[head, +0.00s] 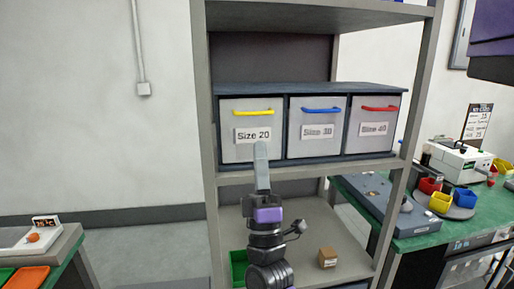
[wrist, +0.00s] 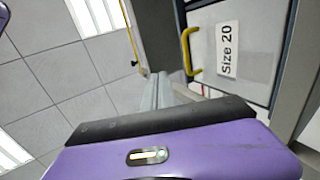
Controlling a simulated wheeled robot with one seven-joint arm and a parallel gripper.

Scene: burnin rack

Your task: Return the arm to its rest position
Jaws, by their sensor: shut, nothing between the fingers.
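My arm rises in front of the shelf rack in the head view, with my gripper (head: 261,150) pointing up. Its fingers are shut with nothing between them. The fingertips are in front of the lower edge of the grey "Size 20" drawer (head: 240,148), just below its label; I cannot tell whether they touch it. In the wrist view my gripper (wrist: 157,85) is shut beside the "Size 20" drawer (wrist: 260,50) with its yellow handle (wrist: 188,50). All three drawers look closed.
The "Size 30" drawer (head: 303,147) and "Size 40" drawer (head: 361,146) sit to the right. The lower shelf (head: 305,225) holds a small cardboard box (head: 327,257) and a green bin (head: 239,266). Rack posts (head: 203,130) stand close by. A green workbench (head: 440,236) is at right.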

